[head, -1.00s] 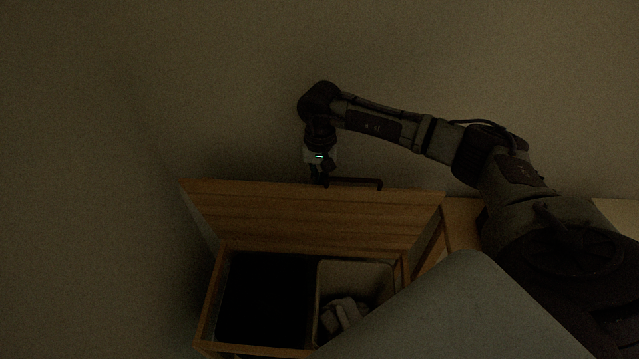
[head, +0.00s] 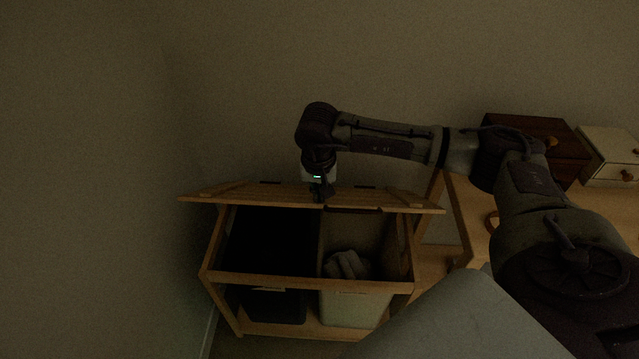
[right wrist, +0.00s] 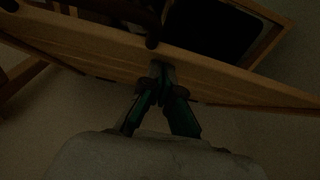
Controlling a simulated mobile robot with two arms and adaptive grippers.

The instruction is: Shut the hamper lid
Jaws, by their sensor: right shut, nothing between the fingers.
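The wooden hamper (head: 310,280) stands open below my right arm in the head view. A dark bin sits in its left half and a pale bin (head: 352,308) with grey cloth (head: 346,264) in its right half. The hamper lid (head: 240,194) is tipped part way forward, raised over the back of the opening; it also crosses the right wrist view (right wrist: 95,52). My right gripper (head: 322,195) points down, shut and empty, at the middle of the lid. In the right wrist view its fingertips (right wrist: 162,72) appear against the lid. My left gripper is not in view.
A wooden table (head: 470,215) stands close on the hamper's right, with a dark brown drawer box (head: 535,140) and a pale drawer box (head: 610,155) on it. A plain wall is behind. The left side is clear.

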